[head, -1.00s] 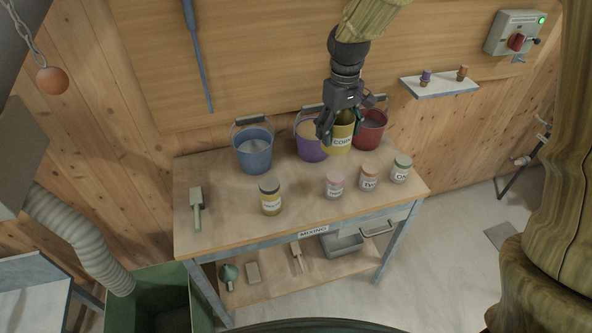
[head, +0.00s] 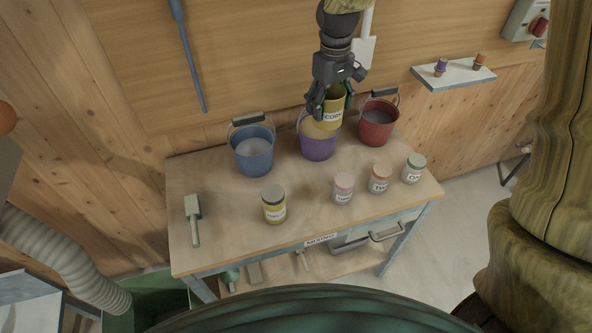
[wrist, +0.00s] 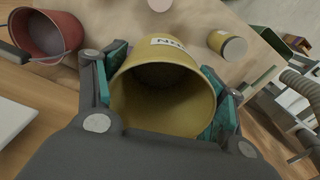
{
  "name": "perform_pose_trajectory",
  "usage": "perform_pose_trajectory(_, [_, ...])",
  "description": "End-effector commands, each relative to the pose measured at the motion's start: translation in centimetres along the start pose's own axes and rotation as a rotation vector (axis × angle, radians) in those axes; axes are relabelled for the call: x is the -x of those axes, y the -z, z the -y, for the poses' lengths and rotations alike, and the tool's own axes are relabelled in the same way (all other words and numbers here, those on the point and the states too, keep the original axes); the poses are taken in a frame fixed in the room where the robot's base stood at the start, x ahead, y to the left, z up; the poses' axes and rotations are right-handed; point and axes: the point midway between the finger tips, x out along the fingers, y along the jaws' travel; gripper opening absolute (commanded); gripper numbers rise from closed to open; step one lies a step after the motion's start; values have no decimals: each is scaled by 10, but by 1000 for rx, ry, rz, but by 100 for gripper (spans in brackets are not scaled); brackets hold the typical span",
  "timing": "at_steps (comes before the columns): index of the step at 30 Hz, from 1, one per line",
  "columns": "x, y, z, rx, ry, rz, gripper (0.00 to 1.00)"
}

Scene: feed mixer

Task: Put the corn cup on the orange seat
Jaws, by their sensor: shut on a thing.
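The yellow corn cup (head: 331,112), with a white label, is held in my gripper (head: 334,100) above the back of the table, in front of part of the purple bucket (head: 318,145) in the head view. In the wrist view the cup (wrist: 160,95) lies between the two teal finger pads, its open mouth toward the camera; no contents are plain inside. I cannot pick out a clear orange seat. A jar with an orange lid (head: 380,172) stands on the table, and a small orange-topped piece (head: 479,61) stands on the wall shelf.
A blue bucket (head: 253,155) and red bucket (head: 377,124) stand at the table's back. Jars with yellow (head: 274,205), pink (head: 343,188) and green (head: 414,168) markings stand forward. The wall shelf (head: 452,77) also bears a purple-topped piece.

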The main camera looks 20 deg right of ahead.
Motion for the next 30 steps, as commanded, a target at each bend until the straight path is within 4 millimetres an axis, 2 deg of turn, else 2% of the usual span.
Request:
perform_pose_trajectory(1, [-8, -1, -1, -1, 0, 1, 21])
perform_pose_trajectory(14, [-45, -2, -2, -3, 0, 1, 21])
perform_pose_trajectory(21, [-82, -1, -1, -2, 0, 1, 21])
perform_pose_trajectory(30, [-99, 0, -1, -1, 0, 1, 21])
